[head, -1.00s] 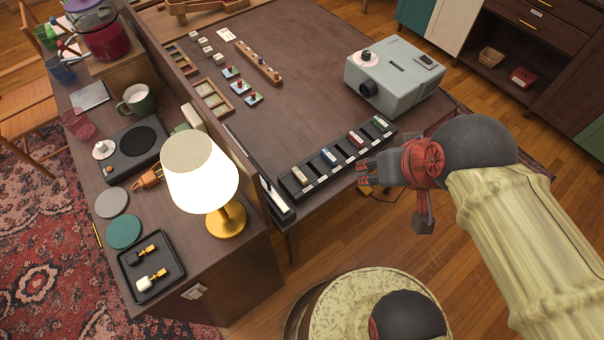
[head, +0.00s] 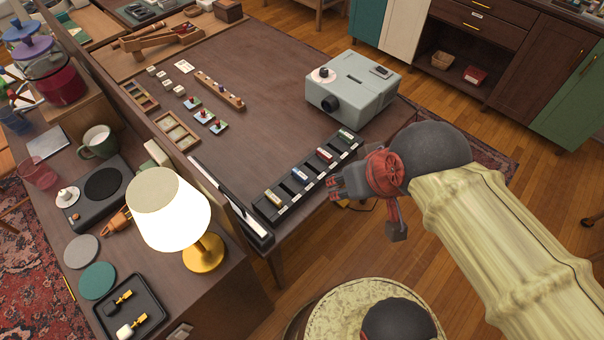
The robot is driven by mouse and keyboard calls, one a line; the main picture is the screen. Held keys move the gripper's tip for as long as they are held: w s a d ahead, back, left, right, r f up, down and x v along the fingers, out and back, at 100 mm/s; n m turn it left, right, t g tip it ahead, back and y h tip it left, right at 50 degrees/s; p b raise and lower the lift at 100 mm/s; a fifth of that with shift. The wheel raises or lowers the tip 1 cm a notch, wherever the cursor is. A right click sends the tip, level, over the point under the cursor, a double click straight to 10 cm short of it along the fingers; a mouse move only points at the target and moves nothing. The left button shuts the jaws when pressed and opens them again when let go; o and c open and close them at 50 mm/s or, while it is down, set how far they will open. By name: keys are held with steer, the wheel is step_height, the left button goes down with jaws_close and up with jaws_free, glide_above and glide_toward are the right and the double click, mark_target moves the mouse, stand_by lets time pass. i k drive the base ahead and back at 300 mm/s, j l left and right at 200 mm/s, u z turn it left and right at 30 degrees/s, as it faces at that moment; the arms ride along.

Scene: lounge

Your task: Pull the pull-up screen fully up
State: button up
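The pull-up screen appears to be the long, low dark case (head: 228,198) with a pale strip along it, lying at the left edge of the dark table. No raised screen sheet shows above it. My gripper (head: 336,187) is in front of the table's near edge, to the right of the case and clearly apart from it. Its fingers point left, beside the near side of the slotted black tray. Nothing shows held in it.
The slotted black tray (head: 310,175) with several small coloured blocks lies right of the case. A grey projector (head: 352,88) stands behind it. A lit lamp (head: 170,208) stands on the sideboard (head: 225,290) to the left. The table's middle (head: 255,125) is clear.

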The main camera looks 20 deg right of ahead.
mark_target(239, 210)
steer(key=i+l, duration=0.1)
steer(key=l, duration=0.35)
steer(key=u, duration=1.3)
steer(key=i+l, duration=0.05)
